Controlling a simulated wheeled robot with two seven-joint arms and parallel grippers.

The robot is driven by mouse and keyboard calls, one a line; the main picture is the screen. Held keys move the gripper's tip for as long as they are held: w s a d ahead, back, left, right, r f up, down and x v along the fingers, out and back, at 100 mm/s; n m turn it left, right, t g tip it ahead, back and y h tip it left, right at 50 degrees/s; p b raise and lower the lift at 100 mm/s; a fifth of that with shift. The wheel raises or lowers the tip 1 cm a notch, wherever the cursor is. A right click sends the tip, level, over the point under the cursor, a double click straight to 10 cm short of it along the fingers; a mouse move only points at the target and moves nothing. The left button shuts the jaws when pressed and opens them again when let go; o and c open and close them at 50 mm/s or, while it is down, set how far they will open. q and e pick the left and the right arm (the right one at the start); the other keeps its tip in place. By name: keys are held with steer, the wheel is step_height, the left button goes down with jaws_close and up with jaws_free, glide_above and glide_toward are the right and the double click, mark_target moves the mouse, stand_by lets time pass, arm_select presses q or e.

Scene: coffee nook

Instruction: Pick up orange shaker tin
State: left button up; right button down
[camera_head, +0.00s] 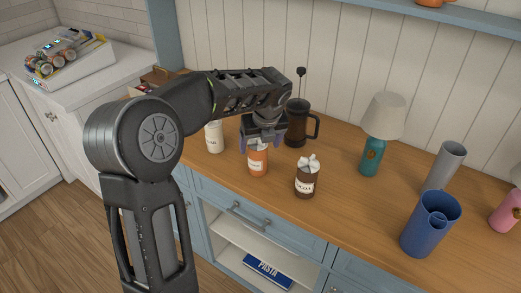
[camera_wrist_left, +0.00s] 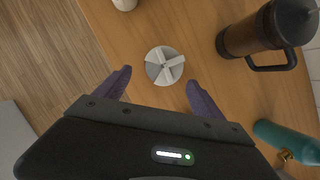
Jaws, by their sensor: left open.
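The orange shaker tin (camera_head: 258,164) stands upright on the wooden counter, with a pale label on its front. My left gripper (camera_head: 262,143) is directly above it, pointing down, and covers part of its top in the head view. In the left wrist view, a round grey top with white fins (camera_wrist_left: 164,66), apparently that of the orange tin, shows between and slightly beyond the open fingertips (camera_wrist_left: 159,78). The fingers look apart from it and hold nothing. My right gripper is not in view.
A brown tin (camera_head: 307,180) stands close on the right, a white tin (camera_head: 214,137) on the left. A dark French press (camera_head: 298,125) stands behind. Further right are a teal lamp (camera_head: 373,155), blue cup (camera_head: 430,225) and grey cylinder (camera_head: 443,168). The counter's front edge is near.

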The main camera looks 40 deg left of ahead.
mark_target(258, 155)
arm_select(q)
steer(key=shift+s+r, duration=0.1)
steer(key=shift+x, duration=1.35)
steer(key=p+x, duration=0.1)
steer(key=x, duration=0.4)
steer(key=shift+p, duration=0.3)
steer(key=shift+c, duration=0.3)
steer(key=c, duration=1.5)
